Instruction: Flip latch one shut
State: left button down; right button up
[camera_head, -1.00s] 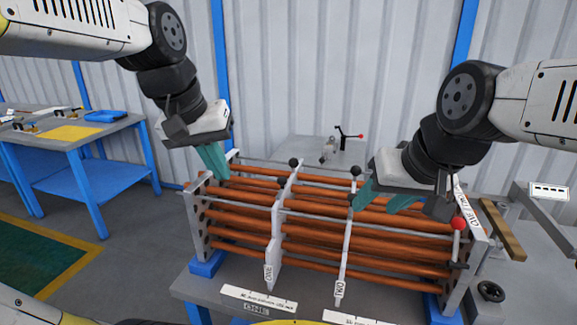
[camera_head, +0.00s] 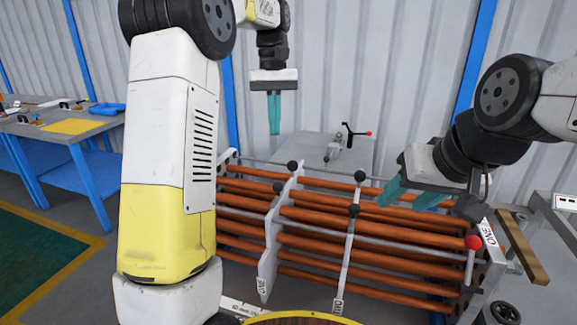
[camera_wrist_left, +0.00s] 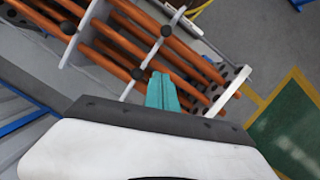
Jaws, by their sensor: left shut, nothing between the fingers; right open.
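The tube bundle of orange tubes (camera_head: 390,240) stands on the bench, with white cross plates labelled ONE (camera_head: 268,255) and TWO (camera_head: 345,250). A lever with a red knob (camera_head: 472,243) is at its right end, beside an end plate label starting with ONE (camera_head: 490,237). I cannot tell which is latch one. My left gripper (camera_head: 274,115) is shut and empty, raised behind the bundle; its fingers also show in the left wrist view (camera_wrist_left: 162,92). My right gripper (camera_head: 412,197) is open above the bundle's right part.
My left arm covers the bundle's left end in the head view. Black knobs (camera_head: 292,167) top the cross plates. A wooden-topped bar (camera_head: 522,247) lies at the right. A blue-framed side table (camera_head: 65,140) stands at the far left, apart from the bench.

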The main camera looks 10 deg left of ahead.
aim_at(277, 192)
dwell(0.3)
pick_arm(q)
jog(key=s+d+f, duration=0.1)
jog(key=s+f, duration=0.5)
jog(key=f, duration=0.3)
jog(key=shift+s+d+f, duration=0.15)
jog(key=shift+f, duration=0.2)
jog(key=s, duration=0.3)
jog(key=shift+s+a, duration=0.25)
jog(key=shift+a, duration=0.1)
